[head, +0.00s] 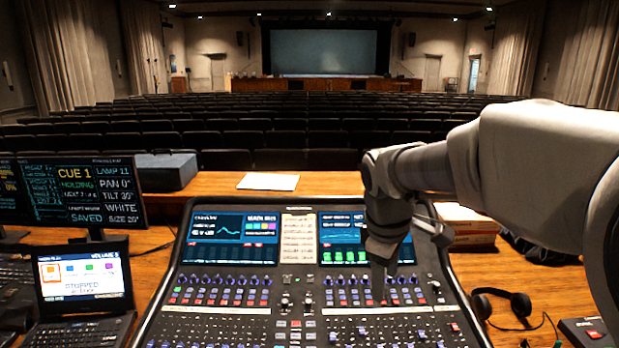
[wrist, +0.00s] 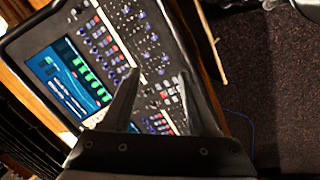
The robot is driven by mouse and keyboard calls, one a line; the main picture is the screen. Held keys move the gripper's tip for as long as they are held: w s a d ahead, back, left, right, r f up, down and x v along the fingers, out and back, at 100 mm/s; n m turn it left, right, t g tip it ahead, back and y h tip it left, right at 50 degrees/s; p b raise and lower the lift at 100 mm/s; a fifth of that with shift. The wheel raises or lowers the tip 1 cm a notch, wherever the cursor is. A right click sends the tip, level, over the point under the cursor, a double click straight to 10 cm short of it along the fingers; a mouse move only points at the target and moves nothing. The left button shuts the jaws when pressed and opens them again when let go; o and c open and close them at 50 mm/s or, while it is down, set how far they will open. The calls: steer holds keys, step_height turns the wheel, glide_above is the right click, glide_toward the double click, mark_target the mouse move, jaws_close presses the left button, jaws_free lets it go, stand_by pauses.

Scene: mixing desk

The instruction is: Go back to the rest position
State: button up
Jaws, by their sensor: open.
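The mixing desk (head: 250,328) stands on the wooden table in the head view, with two screens at its top and rows of knobs and faders below. My gripper (head: 380,290) points down over the right part of its knob rows, with its upper part in front of the right screen (head: 345,225). Contact with the desk cannot be told. In the wrist view my gripper (wrist: 158,85) shows two fingers apart with nothing between them, and the desk (wrist: 75,20) appears tilted behind them.
A laptop (head: 82,285) and a monitor (head: 75,190) stand at left. A paper (head: 268,181) and a dark case (head: 166,170) lie behind. Rows of seats fill the hall beyond.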

steer(key=s+r+m+t+y, duration=0.1)
steer(key=s+m+t, duration=0.1)
steer(key=s+m, duration=0.9)
steer(key=s, duration=0.8)
steer(key=shift+s+d+t+y, duration=0.25)
steer(key=shift+s+t+y, duration=0.05)
steer(key=shift+s+t, duration=0.1)
steer(key=shift+c, duration=0.8)
steer(key=shift+s, duration=0.15)
